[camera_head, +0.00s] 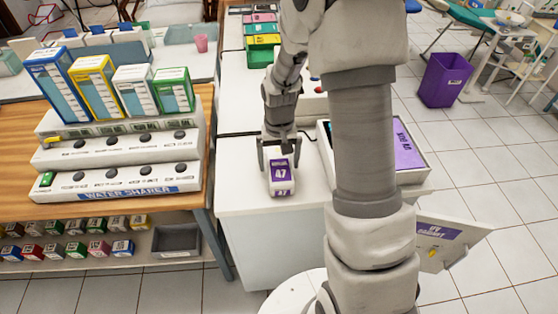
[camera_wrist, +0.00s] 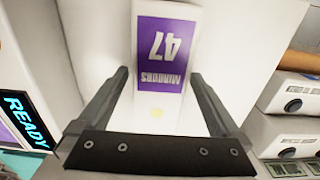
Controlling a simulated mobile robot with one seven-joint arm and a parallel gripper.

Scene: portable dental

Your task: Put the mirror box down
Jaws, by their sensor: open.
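The mirror box (camera_head: 281,176) is a small white box with a purple label reading 47. It stands on the white counter (camera_head: 242,205) near the counter's front edge. In the wrist view the mirror box (camera_wrist: 166,55) shows its purple label with "MIRRORS 47" upside down. My gripper (camera_head: 279,163) is at the box's far side in the head view, with its fingers apart. In the wrist view my gripper (camera_wrist: 158,95) has one finger to each side of the box's near end, with gaps showing between fingers and box.
A white device with a purple panel (camera_head: 408,150) stands right of the box. At left, a wooden table holds a water shaker (camera_head: 120,165) and several tall boxes. Bare counter lies left of and before the box. A purple bin (camera_head: 445,80) stands on the floor.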

